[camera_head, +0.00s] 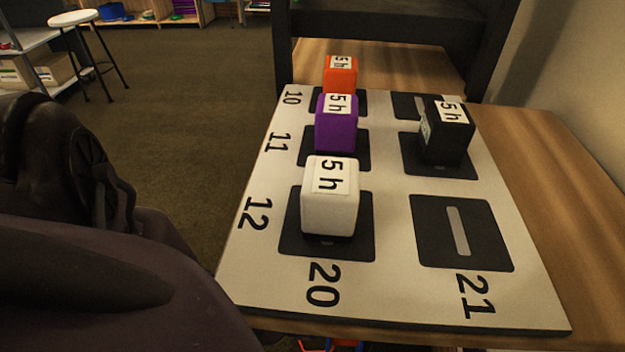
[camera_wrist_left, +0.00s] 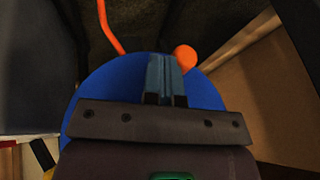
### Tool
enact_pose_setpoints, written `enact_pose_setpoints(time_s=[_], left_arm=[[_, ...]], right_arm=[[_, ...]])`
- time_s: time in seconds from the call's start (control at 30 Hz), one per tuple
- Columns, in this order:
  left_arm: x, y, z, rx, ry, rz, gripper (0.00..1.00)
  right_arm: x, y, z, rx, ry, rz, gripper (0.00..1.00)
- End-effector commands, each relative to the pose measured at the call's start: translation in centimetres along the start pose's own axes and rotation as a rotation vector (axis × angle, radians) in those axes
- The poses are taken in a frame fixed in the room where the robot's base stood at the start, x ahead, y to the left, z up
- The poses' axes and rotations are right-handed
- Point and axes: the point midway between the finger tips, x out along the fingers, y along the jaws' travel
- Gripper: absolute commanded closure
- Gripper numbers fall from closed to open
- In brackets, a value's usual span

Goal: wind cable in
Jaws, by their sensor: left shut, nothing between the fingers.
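In the left wrist view a round blue disc (camera_wrist_left: 98,88), which looks like the cable reel, lies behind my left gripper (camera_wrist_left: 165,60). An orange knob (camera_wrist_left: 186,57) sits near the disc's upper right, just right of the fingertips. An orange cable (camera_wrist_left: 109,27) runs upward from the upper left of the disc. My left gripper is shut and empty, its fingers in front of the disc's upper part; I cannot tell whether they touch it. The wrist hides the disc's lower part. In the head view the reel is not clearly visible, and my right gripper is out of view.
In the head view a white numbered board (camera_head: 390,290) lies on a wooden table (camera_head: 570,180). It carries a white block (camera_head: 330,205), a purple block (camera_head: 336,130), an orange block (camera_head: 340,78) and a black block (camera_head: 447,135). A stool (camera_head: 85,40) stands far left; open floor lies between.

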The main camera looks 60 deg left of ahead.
Motion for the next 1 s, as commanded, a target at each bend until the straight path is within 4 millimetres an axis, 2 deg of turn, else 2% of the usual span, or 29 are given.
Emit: enact_pose_setpoints(time_s=[0.03, 0.3, 1.0], left_arm=[[0.5, 0.5, 0.8, 0.001, -0.011, 0.008, 1.0], [0.4, -0.8, 0.3, 0.001, -0.005, 0.003, 1.0], [0.3, -1.1, 0.1, 0.002, -0.002, -0.001, 1.0]], right_arm=[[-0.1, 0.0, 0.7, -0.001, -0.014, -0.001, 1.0], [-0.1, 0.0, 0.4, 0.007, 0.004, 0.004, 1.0], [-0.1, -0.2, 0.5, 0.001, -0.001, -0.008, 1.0]])
